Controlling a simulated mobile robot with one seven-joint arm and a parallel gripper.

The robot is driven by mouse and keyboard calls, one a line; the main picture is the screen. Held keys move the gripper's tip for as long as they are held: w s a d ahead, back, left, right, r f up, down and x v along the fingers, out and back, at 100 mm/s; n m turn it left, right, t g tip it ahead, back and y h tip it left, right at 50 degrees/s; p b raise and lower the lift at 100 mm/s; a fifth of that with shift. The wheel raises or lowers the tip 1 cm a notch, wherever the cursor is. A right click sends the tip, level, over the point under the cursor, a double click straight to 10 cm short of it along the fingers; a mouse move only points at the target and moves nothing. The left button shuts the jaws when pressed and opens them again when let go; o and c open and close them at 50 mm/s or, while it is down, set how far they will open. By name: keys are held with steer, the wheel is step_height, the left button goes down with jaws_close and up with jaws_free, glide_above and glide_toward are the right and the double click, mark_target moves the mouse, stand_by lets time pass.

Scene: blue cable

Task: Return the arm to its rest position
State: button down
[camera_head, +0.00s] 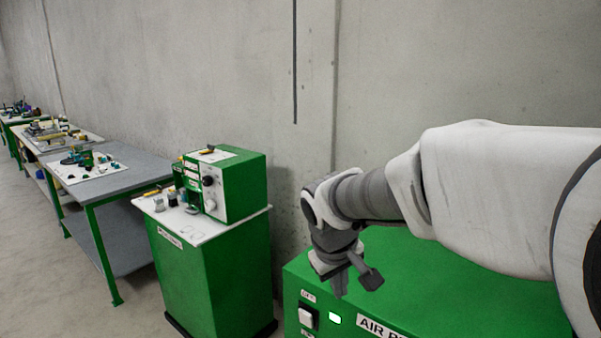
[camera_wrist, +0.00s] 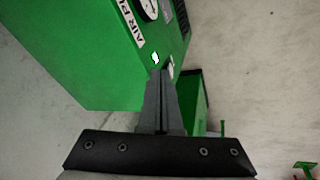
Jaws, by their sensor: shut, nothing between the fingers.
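My white and grey arm reaches in from the right in the head view, with my gripper (camera_head: 340,283) pointing down in front of the green cabinet labelled "AIR P..." (camera_head: 440,290). In the wrist view my gripper (camera_wrist: 162,75) is shut, its two dark fingers together with nothing between them. The green cabinet also shows there at the upper left (camera_wrist: 85,50), behind the fingertips. I see no blue cable in either view.
A white rocker switch (camera_head: 307,317) and a lit green lamp (camera_head: 334,319) are on the cabinet's front. A green pedestal (camera_head: 205,275) bearing a green instrument box (camera_head: 235,185) stands to the left. Workbenches (camera_head: 125,172) line the wall beyond. Open floor lies at the lower left.

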steer(key=s+d+r+m+t+y+p, duration=0.1)
steer(key=s+d+r+m, duration=0.1)
steer(key=s, duration=0.7)
steer(key=s+d+r+m+p, duration=0.2)
steer(key=s+d+r, duration=0.3)
steer(key=s, duration=0.5)
steer(key=shift+r+m+t+y, duration=0.25)
steer(key=shift+m+t+y, duration=0.15)
steer(key=shift+m, duration=0.3)
